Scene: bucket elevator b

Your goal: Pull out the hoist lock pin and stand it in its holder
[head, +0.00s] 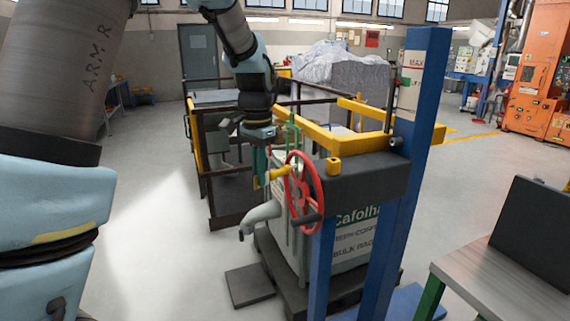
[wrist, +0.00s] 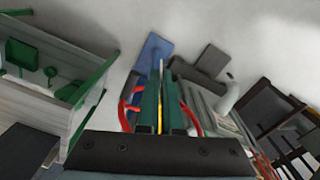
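A red handwheel (head: 316,190) with a dark crank handle stands on the near side of the blue-framed hoist. A yellow bar (head: 280,173), possibly the lock pin or its mount, reaches left from the wheel's hub. My gripper (head: 266,180) points down just left of the wheel, close beside this bar. In the wrist view my gripper's green fingers (wrist: 161,88) lie close together, with a thin yellow strip (wrist: 160,115) in the narrow gap. I cannot tell whether they touch it. A small yellow block (head: 334,166) on the dark beam may be the holder.
Blue posts (head: 402,180) and a dark crossbeam (head: 365,174) stand right of my gripper. A grey spout (head: 262,214) is below it. Dark railings (head: 212,190) stand behind. A bench (head: 500,290) is at lower right. Floor at left is clear.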

